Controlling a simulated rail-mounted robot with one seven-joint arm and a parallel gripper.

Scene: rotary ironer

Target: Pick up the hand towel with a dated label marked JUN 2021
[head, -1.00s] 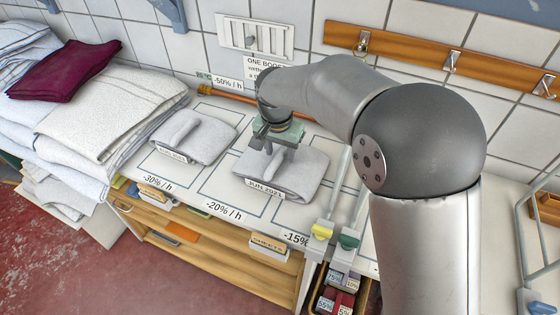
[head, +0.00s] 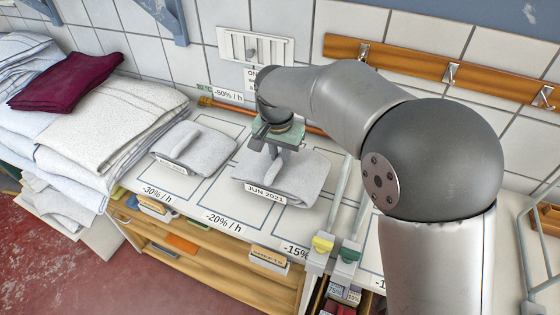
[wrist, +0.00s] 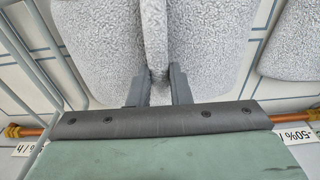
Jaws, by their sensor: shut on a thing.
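The hand towel labelled JUN 2021 (head: 300,172) is grey and folded. It is in the middle of the head view, above the -20% and -15% markings, with its label (head: 265,194) on the front edge. My gripper (head: 277,155) is at the towel from above, shut on its raised middle ridge. In the wrist view the two dark fingers (wrist: 158,88) stand on either side of the pinched ridge (wrist: 155,40). Whether the towel is clear of the counter cannot be told. A second grey folded towel (head: 208,152) lies to the left; its label is too small to read.
Stacked white towels and a dark red cloth (head: 68,82) stand at the left. A copper pipe (head: 225,105) runs along the wall behind the counter. Two rods with yellow (head: 323,243) and green (head: 349,252) ends stand right of the towel. A hook rail (head: 450,72) is on the wall.

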